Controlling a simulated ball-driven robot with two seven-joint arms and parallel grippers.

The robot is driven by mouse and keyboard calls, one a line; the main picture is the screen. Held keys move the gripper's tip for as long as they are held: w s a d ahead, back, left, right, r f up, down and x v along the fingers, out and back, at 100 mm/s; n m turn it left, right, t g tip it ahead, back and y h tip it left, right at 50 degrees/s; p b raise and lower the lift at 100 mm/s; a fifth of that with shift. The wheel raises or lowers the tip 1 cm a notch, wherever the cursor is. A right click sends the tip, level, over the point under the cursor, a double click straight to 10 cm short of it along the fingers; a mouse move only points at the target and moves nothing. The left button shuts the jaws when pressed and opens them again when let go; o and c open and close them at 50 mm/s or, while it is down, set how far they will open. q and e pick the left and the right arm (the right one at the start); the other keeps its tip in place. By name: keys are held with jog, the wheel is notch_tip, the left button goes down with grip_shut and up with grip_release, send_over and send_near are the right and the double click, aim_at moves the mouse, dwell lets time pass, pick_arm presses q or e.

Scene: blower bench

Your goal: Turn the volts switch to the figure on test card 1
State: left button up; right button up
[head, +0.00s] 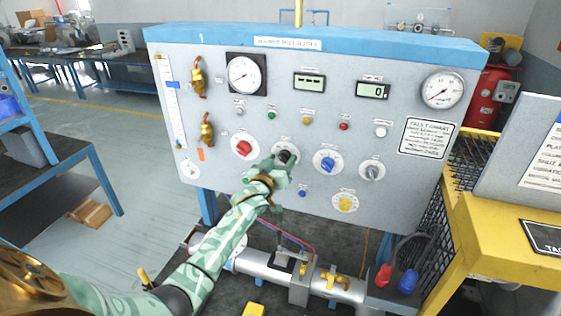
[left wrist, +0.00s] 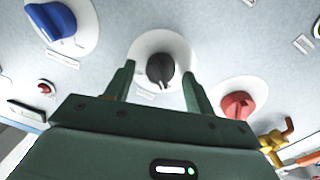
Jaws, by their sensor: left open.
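A black rotary knob (head: 285,157) on a round white dial sits in the middle of the grey panel (head: 225,185). Its label is too small to read, so I cannot tell whether it is the volts switch. My left gripper (head: 281,165) is at this knob, partly covering its dial. In the left wrist view the black knob (left wrist: 160,70) shows between the tips of my open left gripper (left wrist: 158,85), with visible gaps on both sides. No card readable as test card 1 shows. My right gripper is not in view.
A red knob (head: 243,147) and a blue knob (head: 328,162) flank the black one. A grey knob (head: 372,171) and a yellow knob (head: 346,203) are further right. A printed chart (head: 427,137) is on the panel. Pipework (head: 265,265) runs below; a yellow-framed cage (head: 480,205) stands right.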

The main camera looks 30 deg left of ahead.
pick_arm(q)
jog(key=c, duration=1)
jog(key=shift+o, duration=0.2)
jog(key=m+p, duration=0.1)
jog(key=m, duration=0.2)
jog(key=shift+r+m, duration=0.1)
jog(key=shift+m, duration=0.2)
jog(key=shift+w+m+g+y+p, duration=0.1)
jog(key=shift+m+g+y+p, duration=0.15)
jog(key=shift+m, duration=0.95)
jog(key=shift+m+g+y+p, duration=0.15)
jog(key=shift+m+p, duration=0.2)
jog(key=shift+m, duration=0.85)
jog(key=o, duration=1)
jog(key=shift+d, duration=0.1)
jog(key=shift+c, duration=0.2)
